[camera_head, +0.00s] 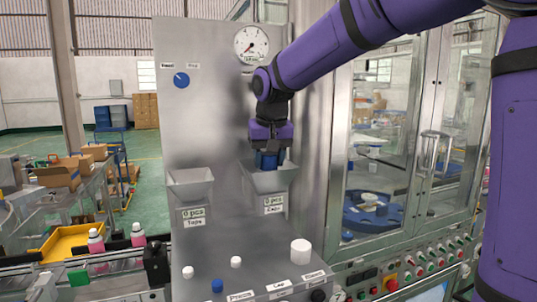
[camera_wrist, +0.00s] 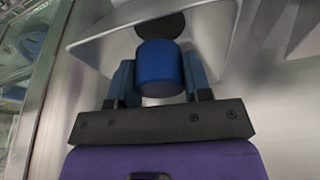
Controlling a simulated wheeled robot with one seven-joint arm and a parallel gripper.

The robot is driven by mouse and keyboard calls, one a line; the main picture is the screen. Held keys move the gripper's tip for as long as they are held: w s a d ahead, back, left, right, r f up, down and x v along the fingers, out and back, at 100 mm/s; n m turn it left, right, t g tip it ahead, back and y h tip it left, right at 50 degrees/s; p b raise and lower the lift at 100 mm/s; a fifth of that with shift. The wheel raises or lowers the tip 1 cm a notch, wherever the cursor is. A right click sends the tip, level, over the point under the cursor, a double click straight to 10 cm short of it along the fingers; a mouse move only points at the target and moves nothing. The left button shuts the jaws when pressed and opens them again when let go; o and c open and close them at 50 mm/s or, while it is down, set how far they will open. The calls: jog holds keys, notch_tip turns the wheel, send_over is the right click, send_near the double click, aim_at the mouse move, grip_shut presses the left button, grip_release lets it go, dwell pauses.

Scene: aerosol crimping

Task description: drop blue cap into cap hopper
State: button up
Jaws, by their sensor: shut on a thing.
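My gripper (camera_head: 267,160) is shut on a blue cap (camera_wrist: 158,68), which sits between its two fingers in the wrist view. The gripper points down over the cap hopper (camera_head: 270,182), a grey metal funnel labelled "Caps" with a "0 pcs" display. The held cap is at or just above the hopper's mouth; the exact gap cannot be told. In the wrist view the hopper's pale wall and dark hole (camera_wrist: 160,25) show just beyond the cap. A second blue cap (camera_head: 217,286) stands on the metal ledge at the bottom.
A matching hopper (camera_head: 190,184) labelled "Taps" is to the left. A large white cap (camera_head: 300,251) and small white pieces (camera_head: 236,262) stand on the ledge. A pressure gauge (camera_head: 251,43) and blue knob (camera_head: 181,79) are on the panel. A glass-doored machine (camera_head: 385,150) stands at right.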

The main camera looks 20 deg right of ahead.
jog(key=o, duration=1)
jog(key=shift+c, duration=0.2)
jog(key=s+r, duration=0.4)
jog(key=s, duration=0.5)
dwell(1.0)
dwell(0.3)
jog(key=s+d+f+t, duration=0.1)
jog(key=s+d+f, duration=0.2)
jog(key=s, duration=0.7)
jog(key=s+d+f+n+t, duration=0.1)
jog(key=s+d+f, duration=0.3)
jog(key=s, duration=0.6)
jog(key=shift+s+n, duration=0.15)
jog(key=shift+n, duration=0.15)
